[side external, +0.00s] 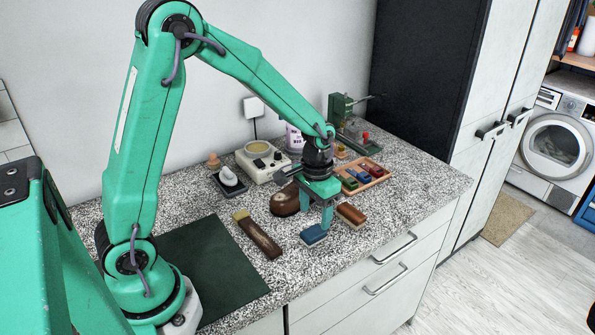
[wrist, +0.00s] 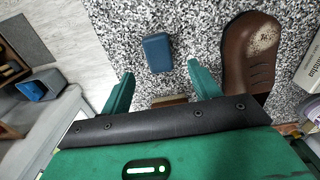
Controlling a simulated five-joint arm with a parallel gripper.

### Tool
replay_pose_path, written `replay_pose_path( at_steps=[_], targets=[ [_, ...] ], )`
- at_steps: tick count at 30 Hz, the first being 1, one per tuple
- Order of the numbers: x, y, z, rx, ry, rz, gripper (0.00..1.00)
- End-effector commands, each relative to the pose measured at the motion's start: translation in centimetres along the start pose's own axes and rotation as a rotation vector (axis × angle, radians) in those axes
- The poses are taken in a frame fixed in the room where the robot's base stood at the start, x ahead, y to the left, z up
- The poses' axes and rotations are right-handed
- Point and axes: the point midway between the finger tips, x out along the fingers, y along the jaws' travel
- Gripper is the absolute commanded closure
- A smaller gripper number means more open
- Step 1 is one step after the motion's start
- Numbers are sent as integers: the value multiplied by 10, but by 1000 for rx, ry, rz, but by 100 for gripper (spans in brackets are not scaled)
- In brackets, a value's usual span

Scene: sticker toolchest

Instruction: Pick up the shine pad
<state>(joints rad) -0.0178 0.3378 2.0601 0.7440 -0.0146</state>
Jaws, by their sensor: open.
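A small blue block-shaped pad (side external: 313,235), which looks like the shine pad, lies flat on the speckled counter near its front edge. In the wrist view the pad (wrist: 157,53) lies just beyond the fingertips, roughly between their lines, with nothing touching it. My gripper (side external: 326,218) points down beside and above the pad in the side view. In the wrist view my gripper (wrist: 160,74) has its two green fingers spread wide and nothing between the tips.
A brown-backed block brush (side external: 351,215) lies right of my gripper. A brown shoe (side external: 285,203) stands behind it, and a long-handled brush (side external: 258,238) lies to the left. A wooden tray (side external: 374,178) of small blocks sits behind. A dark green mat (side external: 212,265) is at left.

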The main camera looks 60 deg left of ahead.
Motion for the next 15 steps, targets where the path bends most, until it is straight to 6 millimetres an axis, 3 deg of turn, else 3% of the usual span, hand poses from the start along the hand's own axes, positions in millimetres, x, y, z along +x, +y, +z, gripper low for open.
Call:
replay_pose_path(
  at_steps=[10,15],
  targets=[
    [8,0,0,0,-1,0,38],
    [23,1,0,0,-3,0,38]
  ],
)
